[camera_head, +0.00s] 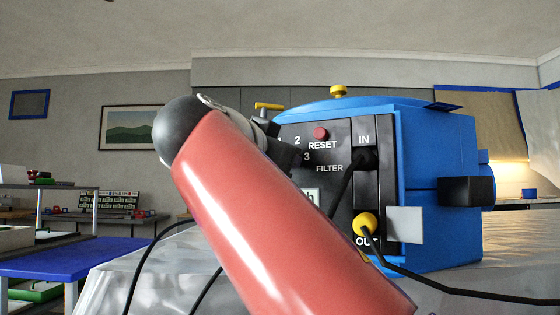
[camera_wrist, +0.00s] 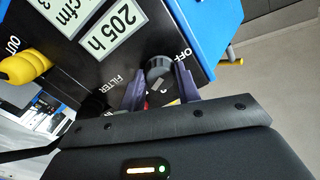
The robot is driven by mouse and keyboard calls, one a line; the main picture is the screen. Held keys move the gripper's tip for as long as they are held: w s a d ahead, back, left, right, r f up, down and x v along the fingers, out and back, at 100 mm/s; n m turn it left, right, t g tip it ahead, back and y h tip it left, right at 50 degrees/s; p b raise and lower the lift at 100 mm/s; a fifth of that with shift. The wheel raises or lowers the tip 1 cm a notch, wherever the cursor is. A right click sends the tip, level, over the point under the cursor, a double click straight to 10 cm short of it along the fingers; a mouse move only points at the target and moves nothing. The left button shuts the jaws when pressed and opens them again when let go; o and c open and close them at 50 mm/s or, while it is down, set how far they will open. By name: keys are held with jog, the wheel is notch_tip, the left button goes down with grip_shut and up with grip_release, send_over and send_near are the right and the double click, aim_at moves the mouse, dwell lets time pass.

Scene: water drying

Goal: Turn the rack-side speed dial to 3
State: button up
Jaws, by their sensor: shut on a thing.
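The blue drying machine (camera_head: 438,150) has a black front panel with a dial marked 2 and 3 at its upper left. My gripper hides the dial in the head view. In the wrist view the dark grey dial (camera_wrist: 158,67) sits on the panel between the two fingers of my gripper (camera_wrist: 159,78), which is shut on it. "OFF" is printed close by the dial. I cannot tell which number the dial points to.
A red RESET button (camera_head: 320,133) sits right beside the dial. A yellow plug (camera_head: 365,224) with a black cable is in the OUT port, and a black cable runs to the IN port. Displays, one reading "205 h" (camera_wrist: 113,32), are on the panel. A blue table (camera_head: 70,262) stands left.

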jog(key=shift+f+m+b, duration=0.1)
jog(key=shift+m+b, duration=0.35)
jog(key=shift+m, duration=1.75)
jog(key=o, duration=1)
jog(key=shift+c, duration=0.2)
jog(key=v, duration=0.8)
jog(key=shift+w, duration=0.1)
